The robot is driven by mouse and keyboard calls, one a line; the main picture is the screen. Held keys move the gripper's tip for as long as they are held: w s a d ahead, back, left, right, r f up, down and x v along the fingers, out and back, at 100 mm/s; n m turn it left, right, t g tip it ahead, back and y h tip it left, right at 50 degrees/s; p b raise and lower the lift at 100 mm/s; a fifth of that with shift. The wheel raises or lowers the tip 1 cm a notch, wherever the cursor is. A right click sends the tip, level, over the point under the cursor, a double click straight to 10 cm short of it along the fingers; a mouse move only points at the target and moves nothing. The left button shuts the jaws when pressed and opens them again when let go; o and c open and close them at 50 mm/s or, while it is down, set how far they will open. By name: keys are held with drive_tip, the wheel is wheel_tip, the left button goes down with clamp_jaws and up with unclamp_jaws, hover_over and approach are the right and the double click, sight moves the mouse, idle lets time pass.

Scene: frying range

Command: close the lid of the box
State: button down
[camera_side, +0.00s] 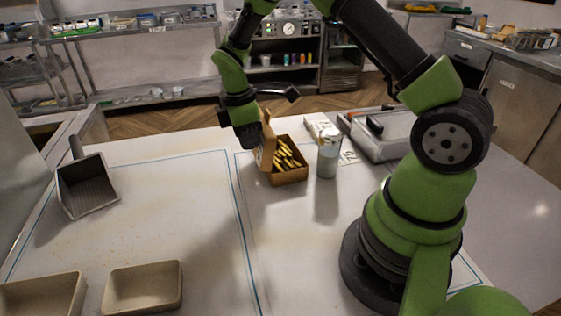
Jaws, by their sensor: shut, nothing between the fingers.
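The box (289,175) is a small brown carton on the white table, with several yellow stick-like pieces inside it. Its lid (267,143) stands raised, roughly upright, on the box's left side. My gripper (250,142) is shut and empty, pointing down just left of the lid, on its outer side. It looks very close to the lid; I cannot tell whether they touch. The fingertips are partly hidden and small in this view.
A grey-white canister (327,158) stands just right of the box. A metal scoop (86,184) lies at the left, and beige trays (144,287) sit at the front left. The table left of the box is clear.

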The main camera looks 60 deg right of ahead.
sight(268, 129)
drive_tip(key=shift+s+d+r, duration=0.3)
drive_tip(key=shift+s+d, duration=0.05)
drive_tip(key=shift+d, duration=0.05)
drive_tip(key=shift+s+d+r, duration=0.25)
drive_tip(key=shift+s+d, duration=0.3)
drive_tip(key=shift+d, duration=0.05)
drive_tip(key=shift+s+d+r, duration=0.2)
drive_tip(key=shift+s+d, duration=0.35)
drive_tip(key=shift+d, duration=0.05)
drive_tip(key=shift+r, duration=3)
